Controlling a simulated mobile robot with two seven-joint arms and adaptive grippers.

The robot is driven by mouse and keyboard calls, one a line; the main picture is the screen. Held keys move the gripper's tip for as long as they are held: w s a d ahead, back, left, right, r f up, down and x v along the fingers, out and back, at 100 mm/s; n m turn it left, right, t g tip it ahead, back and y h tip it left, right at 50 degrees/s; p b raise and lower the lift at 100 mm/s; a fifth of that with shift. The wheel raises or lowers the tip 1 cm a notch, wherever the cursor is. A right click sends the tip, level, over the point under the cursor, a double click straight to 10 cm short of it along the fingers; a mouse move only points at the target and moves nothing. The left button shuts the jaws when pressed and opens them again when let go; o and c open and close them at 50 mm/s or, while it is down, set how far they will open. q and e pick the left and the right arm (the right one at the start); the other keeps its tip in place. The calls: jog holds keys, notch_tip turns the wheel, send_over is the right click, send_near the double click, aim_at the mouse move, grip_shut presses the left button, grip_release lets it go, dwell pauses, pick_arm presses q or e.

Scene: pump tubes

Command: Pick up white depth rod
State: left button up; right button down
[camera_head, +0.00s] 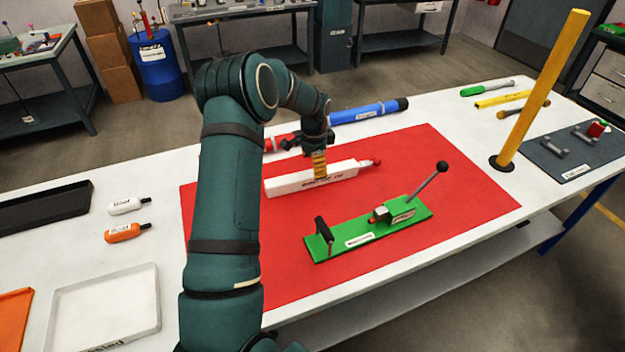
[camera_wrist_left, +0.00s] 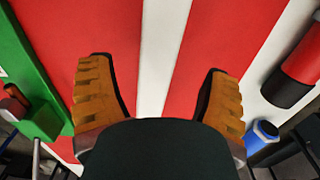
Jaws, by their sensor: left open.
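The white depth rod (camera_head: 287,186) is a long white bar with dark lettering and a red tip at its right end. It lies on the red mat (camera_head: 450,185). My left gripper (camera_head: 320,164) is over the middle of the rod, with its orange fingers pointing down. In the left wrist view, the rod (camera_wrist_left: 166,50) runs between the spread fingers of the open gripper (camera_wrist_left: 163,98), with red mat showing on both sides. I see no contact between fingers and rod. My right gripper is not in view.
A green fixture (camera_head: 375,238) with a black-knobbed lever stands in front of the rod. Behind are red and blue tubes (camera_head: 365,112). A tall yellow tube (camera_head: 540,90) stands upright at right. Small bottles (camera_head: 124,207) and a white tray (camera_head: 105,305) are at left.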

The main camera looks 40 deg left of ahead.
aim_at(313, 177)
pick_arm(q)
jog(key=shift+s+f+b, duration=0.15)
jog(key=shift+f+b, duration=0.2)
jog(key=shift+f, duration=1)
jog(key=shift+s+f+b, duration=0.15)
jog(key=shift+f+b, duration=0.15)
jog(key=shift+f, duration=1)
grip_shut()
